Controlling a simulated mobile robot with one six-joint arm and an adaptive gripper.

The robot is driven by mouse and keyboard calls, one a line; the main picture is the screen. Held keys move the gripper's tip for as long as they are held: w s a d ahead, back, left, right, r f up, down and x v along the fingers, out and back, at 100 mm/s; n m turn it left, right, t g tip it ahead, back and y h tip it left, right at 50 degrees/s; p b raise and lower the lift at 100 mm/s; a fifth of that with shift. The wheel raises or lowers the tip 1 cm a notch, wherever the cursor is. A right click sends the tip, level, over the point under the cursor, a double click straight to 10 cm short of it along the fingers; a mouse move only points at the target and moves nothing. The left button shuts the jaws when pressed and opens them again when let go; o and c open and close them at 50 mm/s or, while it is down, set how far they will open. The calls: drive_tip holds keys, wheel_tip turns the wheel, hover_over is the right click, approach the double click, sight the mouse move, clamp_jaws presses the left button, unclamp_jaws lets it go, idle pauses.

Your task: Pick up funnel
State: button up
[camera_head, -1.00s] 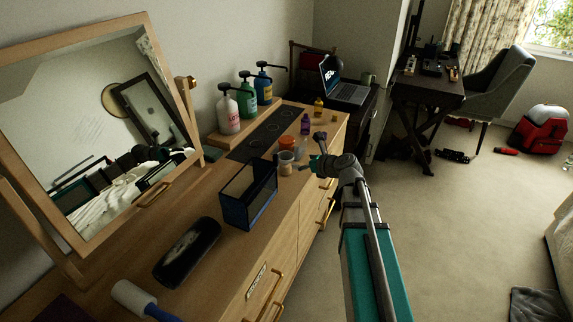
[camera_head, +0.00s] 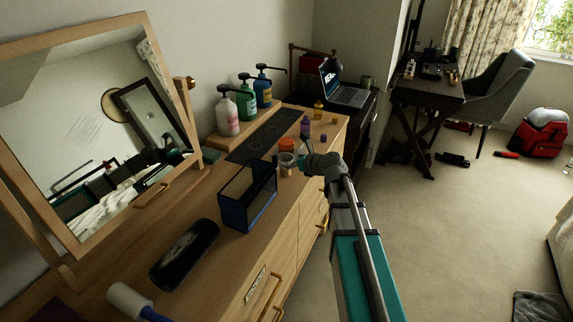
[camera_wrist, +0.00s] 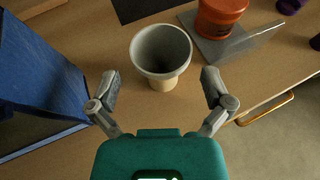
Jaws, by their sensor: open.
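The pale grey funnel (camera_wrist: 161,48) has a wide round mouth facing up and a narrower tan lower part. In the wrist view it stands upright at top centre; in the head view it shows small and partly crowded (camera_head: 286,158) on the dresser. My gripper (camera_wrist: 160,82) is open and empty. Its two fingers are spread left and right of the funnel's lower part, just short of it in the picture; I see no contact. In the head view my gripper (camera_head: 303,158) is beside the funnel, on its right.
An orange container (camera_wrist: 220,14) stands close behind the funnel, on a grey flat piece (camera_wrist: 215,48). A blue-framed box (camera_wrist: 38,75) is at left. The dresser (camera_head: 195,285) also holds pump bottles (camera_head: 228,113) and a dark case (camera_head: 185,255). Its front edge is at right.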

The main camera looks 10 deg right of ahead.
sight(282, 159)
drive_tip(key=b+x, duration=0.1)
drive_tip(key=x, duration=0.3)
drive_tip(key=shift+w, duration=0.1)
drive_tip(key=shift+r, duration=0.1)
idle(0.3)
drive_tip(key=c, duration=0.5)
